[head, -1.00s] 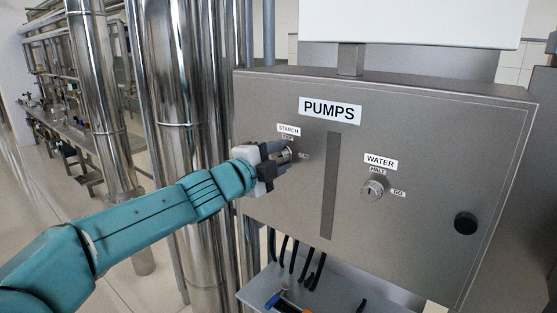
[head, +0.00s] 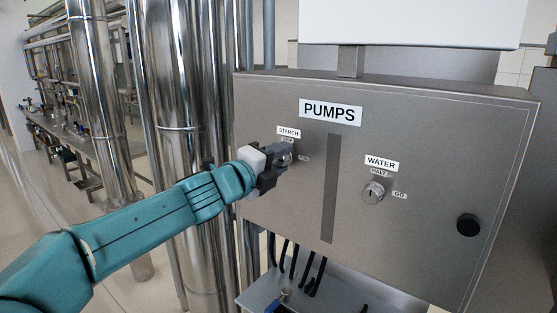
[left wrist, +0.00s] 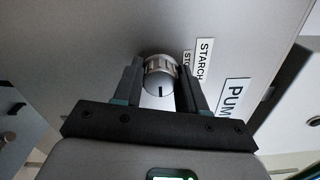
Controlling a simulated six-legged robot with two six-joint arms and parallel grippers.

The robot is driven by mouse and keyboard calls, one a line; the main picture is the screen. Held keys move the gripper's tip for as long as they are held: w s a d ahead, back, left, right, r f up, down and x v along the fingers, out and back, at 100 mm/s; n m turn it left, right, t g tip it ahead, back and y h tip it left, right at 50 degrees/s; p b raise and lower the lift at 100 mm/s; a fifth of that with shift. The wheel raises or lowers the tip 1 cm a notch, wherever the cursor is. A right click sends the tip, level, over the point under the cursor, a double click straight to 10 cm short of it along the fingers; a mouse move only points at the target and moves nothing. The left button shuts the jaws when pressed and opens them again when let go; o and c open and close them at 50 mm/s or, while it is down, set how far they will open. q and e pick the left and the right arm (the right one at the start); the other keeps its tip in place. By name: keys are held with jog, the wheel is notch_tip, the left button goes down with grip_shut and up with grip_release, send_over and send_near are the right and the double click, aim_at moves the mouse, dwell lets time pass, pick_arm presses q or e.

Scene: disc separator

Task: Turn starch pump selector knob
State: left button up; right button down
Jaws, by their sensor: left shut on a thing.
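The starch pump selector knob (left wrist: 160,76) is a round metal knob with a dark pointer line on its face. It sits under the STARCH label (head: 288,132) on the grey PUMPS panel (head: 420,130). My left gripper (head: 283,155) is at the knob, and in the head view it hides most of it. In the left wrist view the two fingers (left wrist: 160,84) stand on either side of the knob, shut on it. The pointer line runs toward the gripper's palm in that view. My right gripper is not in view.
The WATER knob (head: 373,192) is to the right on the same panel, with a black round fitting (head: 467,225) beyond it. Shiny vertical pipes (head: 185,130) stand left of the panel. Dark cables (head: 297,268) hang below it over a grey tray (head: 258,292).

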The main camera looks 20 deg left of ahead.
pick_arm(q)
jog(key=o, duration=1.1)
jog(key=shift+c, duration=0.2)
jog(key=shift+s, duration=0.1)
jog(key=v, duration=1.6)
jog(key=shift+b, duration=0.35)
jog(key=shift+s, duration=0.1)
